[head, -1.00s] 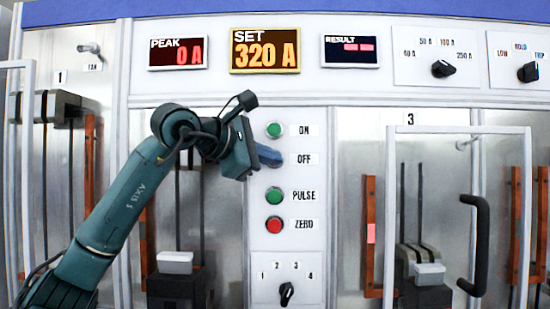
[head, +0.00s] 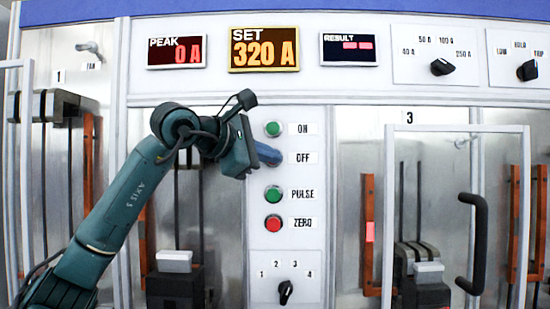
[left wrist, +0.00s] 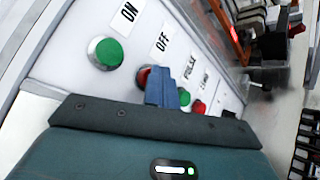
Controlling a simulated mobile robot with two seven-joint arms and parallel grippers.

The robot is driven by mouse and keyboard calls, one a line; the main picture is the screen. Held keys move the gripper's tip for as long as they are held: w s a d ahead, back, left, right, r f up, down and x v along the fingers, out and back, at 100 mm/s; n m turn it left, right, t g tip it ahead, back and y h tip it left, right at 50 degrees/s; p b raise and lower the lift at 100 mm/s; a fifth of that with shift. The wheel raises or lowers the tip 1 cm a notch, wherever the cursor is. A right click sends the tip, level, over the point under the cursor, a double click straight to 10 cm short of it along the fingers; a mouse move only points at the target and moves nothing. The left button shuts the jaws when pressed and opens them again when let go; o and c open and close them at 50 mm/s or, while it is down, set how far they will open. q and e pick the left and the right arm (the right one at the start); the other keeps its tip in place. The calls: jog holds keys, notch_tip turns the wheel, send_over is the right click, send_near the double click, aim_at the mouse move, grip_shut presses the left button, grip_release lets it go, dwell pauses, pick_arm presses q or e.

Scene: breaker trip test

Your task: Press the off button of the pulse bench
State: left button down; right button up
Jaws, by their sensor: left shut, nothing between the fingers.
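The pulse bench's control strip (head: 312,235) has a green ON button (head: 273,129), a green PULSE button (head: 273,194) and a red ZERO button (head: 273,223). In the left wrist view, the red OFF button (left wrist: 143,76) shows partly beside the blue fingers of my left gripper (left wrist: 167,88). The fingers are shut and empty, right at the button. I cannot tell whether they touch it. My right gripper is out of view.
A selector knob (head: 286,292) sits below the buttons. A black door handle (head: 477,243) juts out at the right.

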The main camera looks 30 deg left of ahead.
pick_arm(q)
jog(key=shift+s+f, duration=0.45)
jog(key=shift+f, duration=0.1)
jog(key=s, duration=0.1)
jog(key=s+d, duration=0.1)
jog(key=s, duration=0.1)
jog(key=s+d+b, duration=0.1)
jog(key=shift+s+d+r, duration=0.15)
jog(key=shift+s+d, duration=0.1)
jog(key=shift+s, duration=0.05)
dwell(0.8)
